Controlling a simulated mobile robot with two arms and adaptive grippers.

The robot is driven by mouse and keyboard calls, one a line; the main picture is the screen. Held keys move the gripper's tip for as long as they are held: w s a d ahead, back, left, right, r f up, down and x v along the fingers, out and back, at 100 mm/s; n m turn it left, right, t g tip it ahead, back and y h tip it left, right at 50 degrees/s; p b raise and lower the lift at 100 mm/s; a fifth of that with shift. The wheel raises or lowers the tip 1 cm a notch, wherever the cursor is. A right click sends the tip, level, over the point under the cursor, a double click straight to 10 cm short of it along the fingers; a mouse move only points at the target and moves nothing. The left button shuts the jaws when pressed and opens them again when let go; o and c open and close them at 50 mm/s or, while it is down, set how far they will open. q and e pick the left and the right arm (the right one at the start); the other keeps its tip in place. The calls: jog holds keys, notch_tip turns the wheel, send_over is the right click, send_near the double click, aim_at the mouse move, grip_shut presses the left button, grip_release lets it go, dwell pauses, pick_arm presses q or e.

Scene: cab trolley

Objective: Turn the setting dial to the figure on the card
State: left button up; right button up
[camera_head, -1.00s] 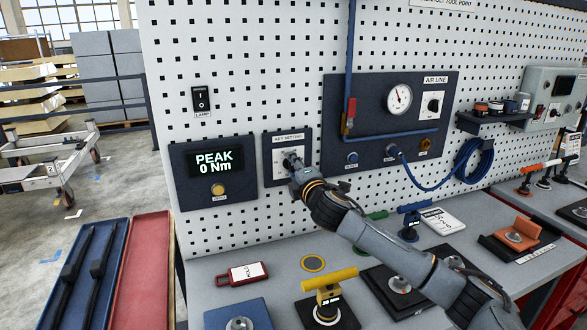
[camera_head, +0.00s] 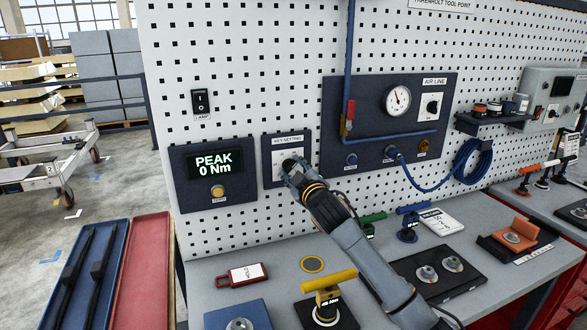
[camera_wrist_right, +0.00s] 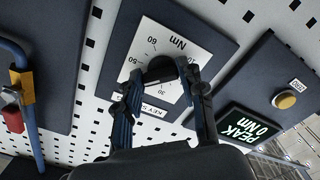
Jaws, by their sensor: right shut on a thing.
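The setting dial (camera_wrist_right: 160,68) is a dark knob on a white scale plate marked in Nm, on the "KEY SETTING" panel (camera_head: 270,154) of the pegboard. My right gripper (camera_head: 291,166) is shut on the dial; in the right wrist view its fingers (camera_wrist_right: 160,82) lie on either side of the knob. Figures such as 60, 50 and 30 show around it, but I cannot tell where the dial points. A white card (camera_head: 441,221) with printed figures, too small to read surely, lies on the bench. My left gripper is not in view.
The peak display (camera_head: 213,165) left of the dial reads 0 Nm. The air line panel (camera_head: 385,120) is to the right.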

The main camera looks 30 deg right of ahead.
jog(key=m+p, duration=0.2)
jog(key=m, duration=0.4)
jog(key=shift+m, duration=0.4)
dwell(0.4)
jog(key=o, duration=1.2)
jog(key=shift+f, duration=0.1)
jog(key=shift+c, duration=0.2)
jog(key=shift+s, duration=0.1)
jog(key=v, duration=1.2)
jog(key=shift+f, duration=0.1)
